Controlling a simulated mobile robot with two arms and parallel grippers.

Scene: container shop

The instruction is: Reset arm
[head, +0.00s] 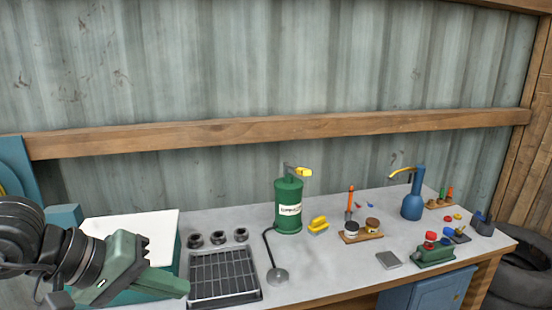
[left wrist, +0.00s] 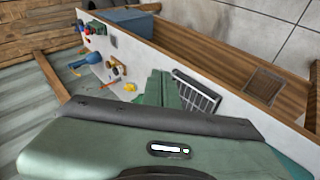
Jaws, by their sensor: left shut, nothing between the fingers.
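My left gripper (head: 172,285) comes in from the left edge of the head view, with a black and green arm. Its green fingers are shut with nothing between them. It is raised in front of the white-topped box at the left end of the bench, left of the black rack. In the left wrist view the green fingers (left wrist: 160,90) show pressed together, with the bench beyond. My right gripper is in neither view.
A corrugated wall stands behind. Tires (head: 525,270) lie at the right.

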